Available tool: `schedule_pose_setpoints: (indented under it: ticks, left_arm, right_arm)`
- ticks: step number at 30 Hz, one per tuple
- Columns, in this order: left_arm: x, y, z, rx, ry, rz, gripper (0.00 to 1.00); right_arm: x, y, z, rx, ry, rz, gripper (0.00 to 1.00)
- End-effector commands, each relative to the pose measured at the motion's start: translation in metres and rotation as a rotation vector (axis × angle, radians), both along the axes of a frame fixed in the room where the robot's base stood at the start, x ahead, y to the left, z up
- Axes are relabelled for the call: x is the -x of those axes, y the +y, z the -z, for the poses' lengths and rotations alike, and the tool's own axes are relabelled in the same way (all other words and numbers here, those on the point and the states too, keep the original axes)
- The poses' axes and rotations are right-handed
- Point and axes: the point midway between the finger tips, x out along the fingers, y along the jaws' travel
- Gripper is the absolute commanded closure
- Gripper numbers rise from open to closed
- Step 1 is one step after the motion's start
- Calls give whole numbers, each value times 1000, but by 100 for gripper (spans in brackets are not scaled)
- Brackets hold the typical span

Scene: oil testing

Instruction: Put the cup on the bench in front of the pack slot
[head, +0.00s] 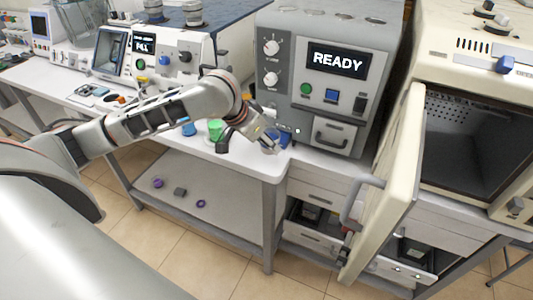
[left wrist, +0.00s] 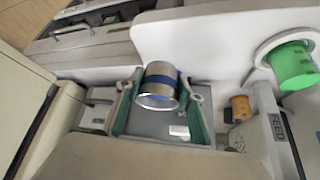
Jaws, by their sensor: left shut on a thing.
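A silver cup with a blue band (left wrist: 158,88) sits between the green-padded fingers of my left gripper (left wrist: 160,112) in the left wrist view. The gripper is shut on it. In the head view my left gripper (head: 270,141) is over the right part of the white bench (head: 256,166), just in front of the grey READY machine (head: 318,105). A blue part of the cup (head: 285,137) shows beside the fingers. I cannot tell whether the cup touches the bench. I cannot identify the pack slot for certain; a drawer with a handle (head: 333,134) is low on the READY machine's front. My right gripper is not in view.
A green cup (head: 215,129) stands on the bench left of the gripper and shows in the left wrist view (left wrist: 292,66). A small blue item (head: 189,129) is farther left. At right, an oven door (head: 385,185) stands open. The lower shelf (head: 225,215) holds small items.

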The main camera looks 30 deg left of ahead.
Motion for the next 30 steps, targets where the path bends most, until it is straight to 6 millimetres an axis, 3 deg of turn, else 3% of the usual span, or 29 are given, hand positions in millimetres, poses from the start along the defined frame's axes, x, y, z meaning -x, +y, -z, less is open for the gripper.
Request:
schedule_pose_setpoints:
  ticks: [11,24,25,26,27,30]
  left_arm:
    - [1,0,43,1,2,0,88]
    - [0,0,48,0,0,0,88]
    - [0,0,49,0,1,0,58]
    - [0,0,49,0,0,0,50]
    - [0,0,49,0,0,0,46]
    - [0,0,48,0,0,0,46]
  right_arm:
    - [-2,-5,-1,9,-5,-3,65]
    - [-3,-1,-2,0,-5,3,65]
    - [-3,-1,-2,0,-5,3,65]
    - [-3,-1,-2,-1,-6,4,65]
    - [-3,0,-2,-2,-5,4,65]
    - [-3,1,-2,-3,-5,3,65]
